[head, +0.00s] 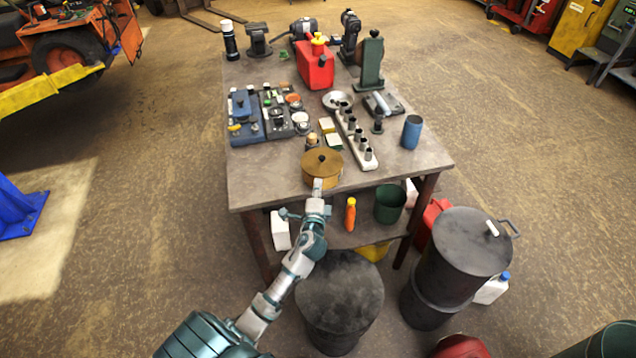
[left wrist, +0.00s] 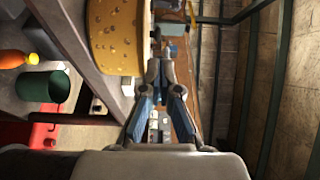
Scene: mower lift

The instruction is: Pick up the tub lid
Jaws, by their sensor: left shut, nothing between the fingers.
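A round yellow-brown tub (head: 321,179) stands near the front edge of the table. Its brown lid (head: 312,165) sits on top, with a dark knob (head: 322,158) in the middle. In the left wrist view, the tub's speckled side (left wrist: 117,35) is close, to the left of my fingers. My left gripper (head: 318,184) is at the front side of the tub, below the knob in the head view. Its fingers (left wrist: 161,68) are together with nothing between them. I cannot tell whether they touch the tub. My right gripper is in neither view.
Behind the tub are a small jar (head: 312,141) and a pale rack of dark cups (head: 356,143). A blue cup (head: 411,132) stands to the right. The table (head: 265,180) is clear left of the tub. Below are an orange bottle (head: 350,214), green bucket (head: 390,204) and dark drums (head: 462,245).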

